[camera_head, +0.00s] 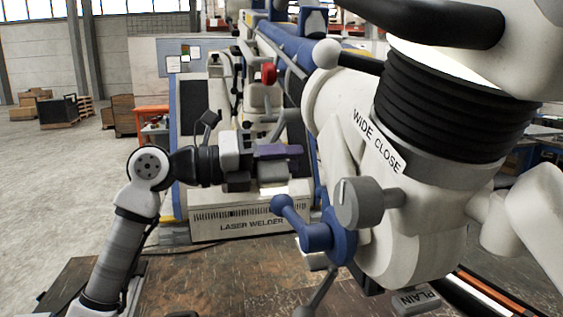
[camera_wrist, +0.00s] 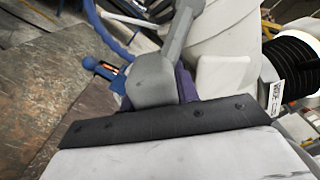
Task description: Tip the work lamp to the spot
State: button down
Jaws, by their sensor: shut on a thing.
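The work lamp, as far as I can tell, is the grey piece with a rounded head (camera_wrist: 150,85) and a slanting stalk in the wrist view. Its grey stalk (camera_head: 290,125) shows in the head view, rising beside the white microscope body. My gripper (camera_head: 283,162) reaches in from the left with its purple fingers closed around the lamp's head. In the wrist view, my gripper (camera_wrist: 152,97) has purple showing on both sides of the grey head. Most of the head is hidden by the fingers in the head view. I cannot make out a marked spot.
The large microscope body (camera_head: 340,130), labelled WIDE CLOSE, fills the right, close to my gripper. A grey knob (camera_head: 360,203) and a blue lever joint (camera_head: 318,236) stick out from it. A laser welder (camera_head: 238,222) stands behind. The brown bench top (camera_head: 200,280) below is mostly clear.

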jog(key=shift+s+r+n, duration=0.2)
jog(key=shift+s+n, duration=0.2)
jog(key=shift+n, duration=0.3)
jog(key=c, duration=1)
grip_release()
jog(key=shift+c, duration=0.2)
jog(key=s+a+b, duration=0.2)
jog(key=a, duration=1.1)
jog(key=shift+s+a+b, duration=0.25)
jog(key=shift+s+b, duration=0.05)
jog(key=shift+s, duration=0.1)
